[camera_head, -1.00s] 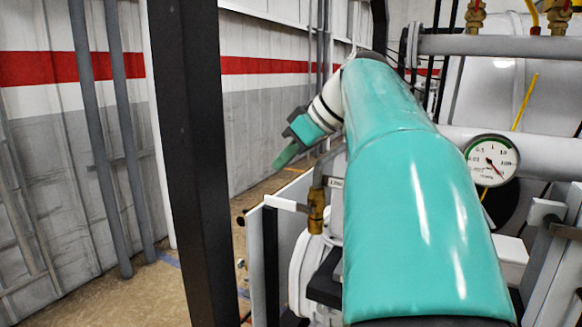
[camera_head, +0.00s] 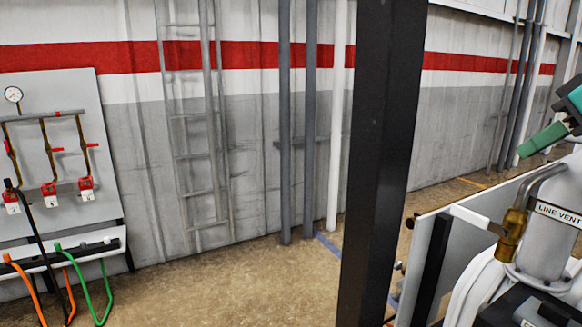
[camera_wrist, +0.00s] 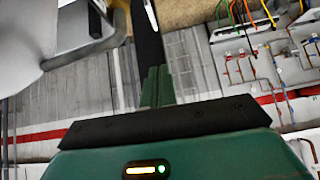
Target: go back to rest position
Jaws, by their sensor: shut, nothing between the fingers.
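My gripper (camera_head: 543,140) shows at the right edge of the head view. Its green fingers are together and empty, pointing down and left, above the white vertical pipe labelled LINE VENT (camera_head: 560,213) and its brass valve (camera_head: 511,235). They appear apart from the valve. The rest of my arm is cut off by the frame edge. In the wrist view the green fingers (camera_wrist: 157,87) are closed against each other with nothing between them.
A black post (camera_head: 380,150) stands between the open floor (camera_head: 240,275) and the vent equipment. A valve panel (camera_head: 60,150) with hoses is at the left. A ladder (camera_head: 195,140) and grey pipes (camera_head: 285,140) run up the wall.

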